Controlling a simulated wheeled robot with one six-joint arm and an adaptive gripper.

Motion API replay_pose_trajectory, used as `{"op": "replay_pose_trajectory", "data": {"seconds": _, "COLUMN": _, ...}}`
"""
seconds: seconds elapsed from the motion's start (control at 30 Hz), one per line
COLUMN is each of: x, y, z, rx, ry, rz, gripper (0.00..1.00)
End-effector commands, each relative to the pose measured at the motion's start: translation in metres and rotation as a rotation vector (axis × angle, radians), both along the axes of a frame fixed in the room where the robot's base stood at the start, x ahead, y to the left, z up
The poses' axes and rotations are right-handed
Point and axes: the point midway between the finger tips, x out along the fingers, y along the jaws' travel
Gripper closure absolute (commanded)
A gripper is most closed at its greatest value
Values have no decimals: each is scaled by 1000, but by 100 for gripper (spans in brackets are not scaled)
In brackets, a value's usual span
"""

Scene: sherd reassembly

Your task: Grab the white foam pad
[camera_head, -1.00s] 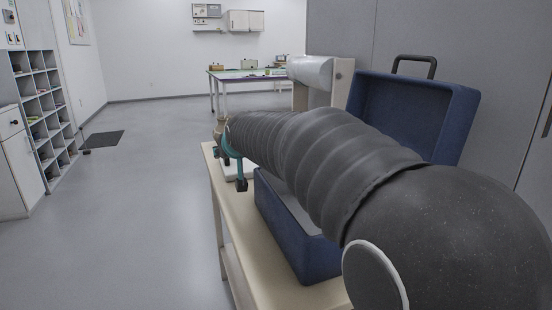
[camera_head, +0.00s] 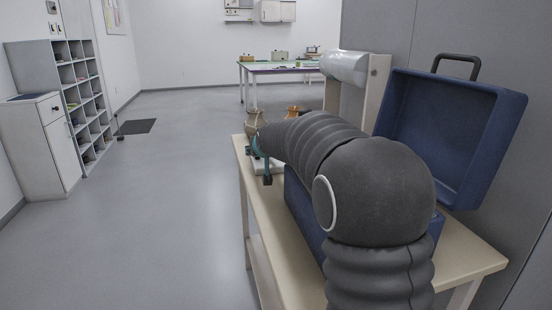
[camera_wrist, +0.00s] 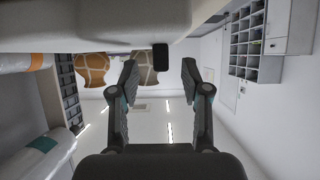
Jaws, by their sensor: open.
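The white foam pad (camera_head: 272,166) is a pale slab on the near bench in the head view, partly hidden by my arm and gripper. My gripper (camera_wrist: 160,76) is open in the wrist view, with its two fingers apart. In the head view my gripper (camera_head: 259,163) is at the left edge of the bench, beside the pad. The wrist view appears upside down. A pale slab crosses its top, and I cannot tell whether that is the pad or the bench. A small dark block (camera_wrist: 160,57) shows between the fingertips; I cannot tell what it is.
The bench (camera_head: 462,252) bears an open blue case (camera_head: 455,130), a film roll (camera_head: 343,66) and pots (camera_head: 255,119) at its far end. A grey shelf unit (camera_head: 80,80) stands left. A table (camera_head: 285,70) stands behind.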

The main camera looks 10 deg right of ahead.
Motion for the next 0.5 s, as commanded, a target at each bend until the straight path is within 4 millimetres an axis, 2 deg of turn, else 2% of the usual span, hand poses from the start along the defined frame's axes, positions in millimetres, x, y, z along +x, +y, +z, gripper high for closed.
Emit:
{"op": "replay_pose_trajectory", "data": {"seconds": 0.2, "x": 17, "y": 1, "z": -9, "rx": 0, "ry": 1, "rz": 1, "gripper": 53}}
{"op": "replay_pose_trajectory", "data": {"seconds": 0.43, "x": 18, "y": 1, "z": -9, "rx": 0, "ry": 0, "rz": 1, "gripper": 53}}
{"op": "replay_pose_trajectory", "data": {"seconds": 0.47, "x": 18, "y": 1, "z": -9, "rx": 0, "ry": 0, "rz": 1, "gripper": 55}}
{"op": "replay_pose_trajectory", "data": {"seconds": 0.5, "x": 18, "y": 1, "z": -9, "rx": 0, "ry": 0, "rz": 1, "gripper": 65}}
